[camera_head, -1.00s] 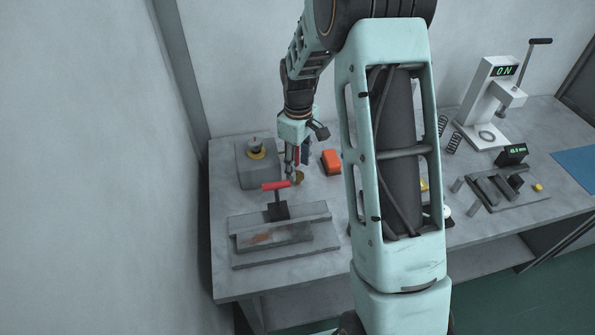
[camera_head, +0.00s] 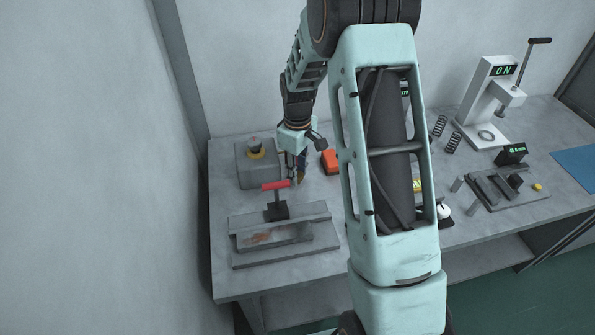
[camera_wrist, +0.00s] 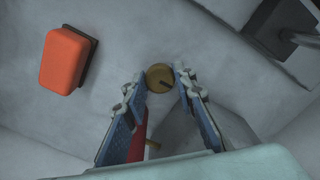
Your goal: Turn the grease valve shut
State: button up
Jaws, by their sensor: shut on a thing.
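I take the grease valve to be the fitting between my fingers in the wrist view, with a red lever-like part (camera_wrist: 137,143) and a small brass stub (camera_wrist: 153,146). Finger contact is partly hidden in both views.
An orange block (camera_head: 330,161) lies close to the right of my gripper. A red-handled fixture (camera_head: 276,185) is in front. A white press (camera_head: 489,100) stands far right.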

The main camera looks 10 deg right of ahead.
jog(key=shift+m, duration=0.4)
jog(key=m+b, duration=0.1)
jog(key=m, duration=0.7)
jog(key=shift+b, duration=0.4)
jog(key=m, duration=0.5)
jog(key=shift+r, duration=0.1)
jog(key=shift+w+m, duration=0.1)
jog(key=shift+m, duration=1.9)
jog(key=o, duration=1.2)
jog(key=shift+c, duration=0.2)
